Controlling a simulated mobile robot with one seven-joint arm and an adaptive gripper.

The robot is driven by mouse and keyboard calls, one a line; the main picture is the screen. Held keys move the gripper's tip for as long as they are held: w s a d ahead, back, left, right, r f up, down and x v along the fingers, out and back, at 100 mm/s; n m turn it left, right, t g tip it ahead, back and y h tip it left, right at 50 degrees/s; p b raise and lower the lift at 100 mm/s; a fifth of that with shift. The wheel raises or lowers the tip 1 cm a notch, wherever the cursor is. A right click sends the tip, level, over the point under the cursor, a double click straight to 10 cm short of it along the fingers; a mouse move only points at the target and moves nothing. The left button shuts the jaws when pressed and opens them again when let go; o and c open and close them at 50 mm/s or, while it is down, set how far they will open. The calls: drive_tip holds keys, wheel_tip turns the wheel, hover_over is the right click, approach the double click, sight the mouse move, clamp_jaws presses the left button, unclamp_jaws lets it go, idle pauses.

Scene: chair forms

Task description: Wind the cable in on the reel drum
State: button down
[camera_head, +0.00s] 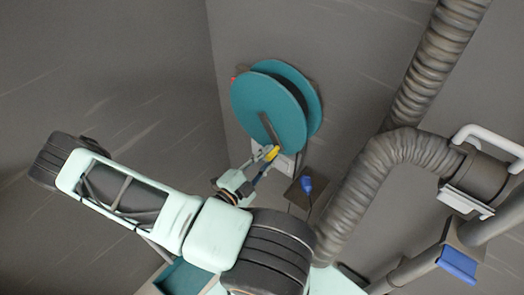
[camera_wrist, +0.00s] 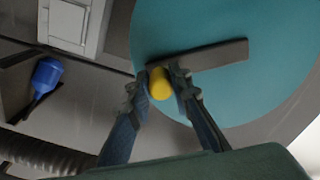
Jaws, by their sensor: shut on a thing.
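A teal reel drum (camera_head: 268,105) is mounted on the grey wall, its round face toward me. A dark crank arm (camera_head: 267,128) runs from about the middle of that face down toward its lower edge. A yellow knob (camera_head: 272,153) sits at the crank's outer end. My gripper (camera_head: 268,157) is shut on the yellow knob. In the wrist view, the fingers (camera_wrist: 162,84) close on the knob from both sides, and the crank (camera_wrist: 212,55) extends to the right across the drum face (camera_wrist: 235,90). I cannot make out the cable clearly.
A blue plug-like piece (camera_head: 307,184) hangs to the right of my gripper, below the drum, by a dark plate. A thick ribbed grey duct (camera_head: 345,195) rises on the right. A box with a blue end (camera_head: 458,264) is at lower right. A pale wall panel (camera_wrist: 68,22) is beside the drum.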

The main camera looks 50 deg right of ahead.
drive_tip(key=shift+s+r+n+p, duration=0.35)
drive_tip(key=shift+s+r+n, duration=0.15)
drive_tip(key=shift+n, duration=0.2)
drive_tip(key=shift+s+d+r+p, duration=0.1)
drive_tip(key=shift+s+r+p, duration=0.25)
drive_tip(key=shift+s, duration=0.2)
drive_tip(key=shift+r, duration=0.1)
drive_tip(key=c, duration=1.8)
unclamp_jaws()
drive_tip(key=shift+s, duration=0.1)
drive_tip(key=shift+o, duration=0.3)
drive_tip(key=shift+a, duration=0.45)
drive_tip(key=a, duration=1.1)
drive_tip(key=shift+s, duration=0.35)
